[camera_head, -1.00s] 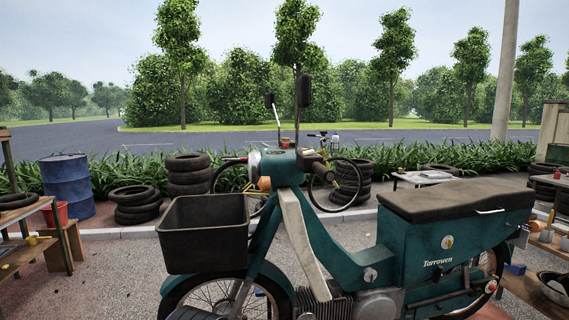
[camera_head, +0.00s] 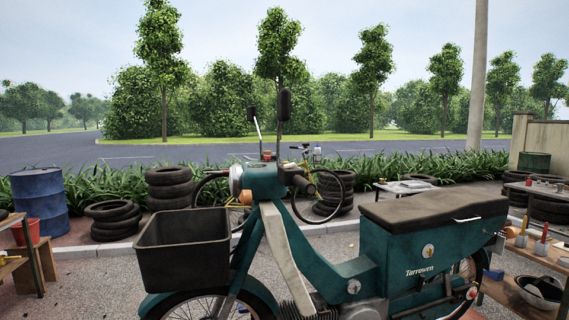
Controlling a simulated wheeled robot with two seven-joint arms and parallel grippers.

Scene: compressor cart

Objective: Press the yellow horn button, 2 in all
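A teal moped (camera_head: 265,183) stands side-on in front of me, its handlebar end toward the left of the view. Its near handlebar grip (camera_head: 303,185) is dark and sits beside the headlamp housing. I cannot make out a yellow horn button on the handlebar; it is hidden or too small to tell. An orange lamp (camera_head: 245,197) sits below the headlamp. Neither of my grippers shows in the head view.
A dark front basket (camera_head: 183,250) and a long brown seat (camera_head: 433,209) flank the handlebar. A blue drum (camera_head: 40,205) and tyre stacks (camera_head: 169,188) stand behind left. A low wooden bench (camera_head: 515,292) with a bowl is at the right.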

